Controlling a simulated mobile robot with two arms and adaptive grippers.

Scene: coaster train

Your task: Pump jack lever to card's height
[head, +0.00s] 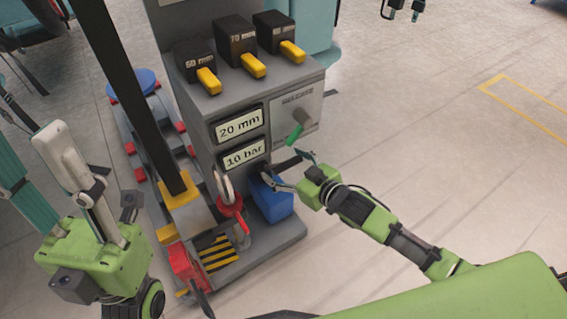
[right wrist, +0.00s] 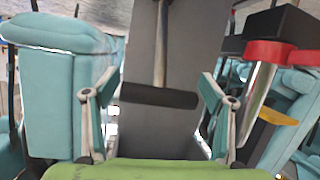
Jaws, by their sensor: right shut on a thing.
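The jack stand is a grey column with a display reading "20 mm" (head: 239,126) and one below reading "10 bar" (head: 244,154). The jack lever ends in a black crossbar (right wrist: 158,95), fixed to a metal rod (right wrist: 160,45) in the right wrist view. I see no readable card.
Three black blocks with yellow levers (head: 253,65) top the column, one marked 70 mm. A green handle (head: 295,134) sticks out of the panel. A blue box (head: 271,200) and red ring (head: 231,206) sit low. Open floor (head: 440,130) lies right.

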